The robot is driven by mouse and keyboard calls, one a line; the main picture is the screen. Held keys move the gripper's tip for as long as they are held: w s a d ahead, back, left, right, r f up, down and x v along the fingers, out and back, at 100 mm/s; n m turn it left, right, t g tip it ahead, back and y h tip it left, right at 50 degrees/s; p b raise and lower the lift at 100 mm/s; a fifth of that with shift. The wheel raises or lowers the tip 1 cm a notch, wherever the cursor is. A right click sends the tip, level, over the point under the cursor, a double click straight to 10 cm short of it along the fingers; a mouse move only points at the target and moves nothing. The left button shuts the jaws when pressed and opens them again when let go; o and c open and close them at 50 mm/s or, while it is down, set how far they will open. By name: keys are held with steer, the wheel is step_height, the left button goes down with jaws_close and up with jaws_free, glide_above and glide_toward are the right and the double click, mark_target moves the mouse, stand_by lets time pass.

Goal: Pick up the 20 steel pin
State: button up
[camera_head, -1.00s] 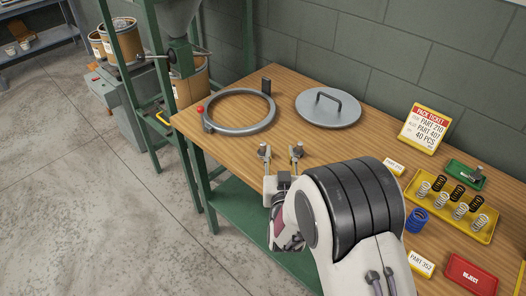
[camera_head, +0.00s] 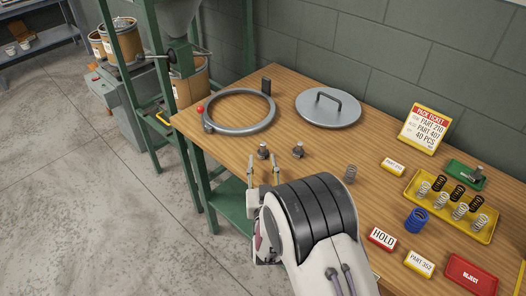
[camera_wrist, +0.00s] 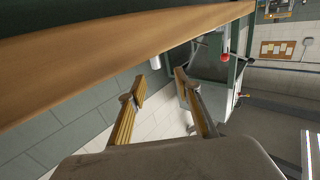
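Two small steel pieces, which look like pins on bases, stand on the wooden table: a left one (camera_head: 262,151) and a right one (camera_head: 298,150). My gripper (camera_head: 263,168) is open and empty at the table's front edge, just in front of the left piece. In the wrist view its two fingers (camera_wrist: 167,68) are apart with nothing between them, and no pin shows there.
A grey ring (camera_head: 239,126) and a round lid (camera_head: 327,108) lie at the back.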

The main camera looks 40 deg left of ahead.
mark_target(263, 147)
steer(key=shift+x, duration=0.85)
steer(key=shift+w, duration=0.1)
steer(key=shift+w+d+x, duration=0.1)
steer(key=shift+x, duration=0.65)
steer(key=shift+w+d+x, duration=0.1)
steer(key=shift+x, duration=1.7)
steer(key=shift+f, duration=0.2)
jaws_close()
